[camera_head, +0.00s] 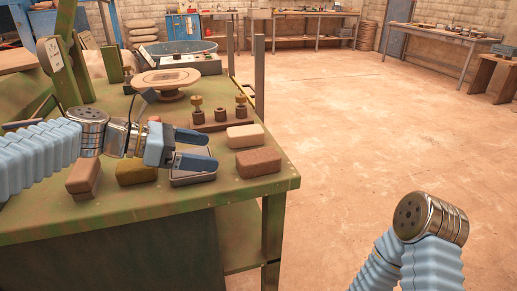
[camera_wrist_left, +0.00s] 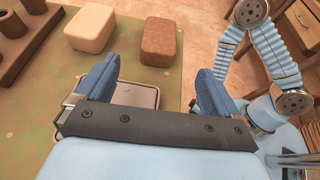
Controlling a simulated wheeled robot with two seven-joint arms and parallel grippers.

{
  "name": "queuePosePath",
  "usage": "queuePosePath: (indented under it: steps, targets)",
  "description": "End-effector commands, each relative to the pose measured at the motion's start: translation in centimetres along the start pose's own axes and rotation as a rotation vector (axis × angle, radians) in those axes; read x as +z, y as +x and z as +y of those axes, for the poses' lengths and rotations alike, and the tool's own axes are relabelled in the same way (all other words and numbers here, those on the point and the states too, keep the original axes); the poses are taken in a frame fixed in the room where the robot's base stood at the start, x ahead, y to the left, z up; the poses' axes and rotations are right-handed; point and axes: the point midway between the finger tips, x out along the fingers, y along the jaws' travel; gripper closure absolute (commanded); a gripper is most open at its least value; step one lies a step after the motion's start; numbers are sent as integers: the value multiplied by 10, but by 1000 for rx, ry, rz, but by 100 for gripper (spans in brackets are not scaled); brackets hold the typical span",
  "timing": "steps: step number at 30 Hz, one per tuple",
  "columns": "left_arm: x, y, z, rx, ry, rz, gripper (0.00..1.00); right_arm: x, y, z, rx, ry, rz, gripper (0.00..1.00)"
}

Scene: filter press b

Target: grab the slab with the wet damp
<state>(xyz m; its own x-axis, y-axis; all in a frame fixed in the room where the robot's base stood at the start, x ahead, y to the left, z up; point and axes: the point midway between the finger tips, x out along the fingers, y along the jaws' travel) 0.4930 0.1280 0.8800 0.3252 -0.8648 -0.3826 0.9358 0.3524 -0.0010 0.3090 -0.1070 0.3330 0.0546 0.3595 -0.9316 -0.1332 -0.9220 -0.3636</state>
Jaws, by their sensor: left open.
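Several small blocks lie on the green table (camera_head: 240,195): a beige one (camera_head: 245,135), a dark brown speckled one (camera_head: 258,162), an olive-yellow one (camera_head: 136,173) and a tan one (camera_head: 84,178). I cannot tell for sure which is damp; the brown one looks darkest. My left gripper (camera_head: 213,150) is open and empty above a flat grey tray-like piece (camera_head: 195,179). In the left wrist view this piece (camera_wrist_left: 142,97) shows between the open fingers (camera_wrist_left: 157,66), with the beige block (camera_wrist_left: 92,28) and brown block (camera_wrist_left: 162,42) beyond them. My right gripper is out of view.
A wooden rack with pegs and brass-topped weights (camera_head: 215,122) stands behind the beige block. A round wooden stand (camera_head: 166,79) and a panelled box (camera_head: 182,63) are farther back. The table's right edge is close to the brown block; open floor (camera_head: 370,130) lies beyond.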

Motion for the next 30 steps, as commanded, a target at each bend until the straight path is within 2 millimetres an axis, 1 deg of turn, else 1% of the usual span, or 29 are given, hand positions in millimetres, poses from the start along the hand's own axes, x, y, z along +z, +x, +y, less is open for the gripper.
queuePosePath:
  steps: [2,9,12,17,25,27,30]
  targets:
    - [0,10,-1,-5,1,0,4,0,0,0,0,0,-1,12]
    - [0,60,-1,-6,0,1,4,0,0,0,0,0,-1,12]
    - [0,75,-1,-5,0,0,4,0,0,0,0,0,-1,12]
    - [1,88,-1,-2,0,0,4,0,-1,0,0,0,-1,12]
    - [5,128,-2,-5,-1,0,4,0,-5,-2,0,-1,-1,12]
    - [5,134,-2,-3,-1,0,4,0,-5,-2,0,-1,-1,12]
    - [5,137,-2,-1,0,0,4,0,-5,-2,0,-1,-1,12]
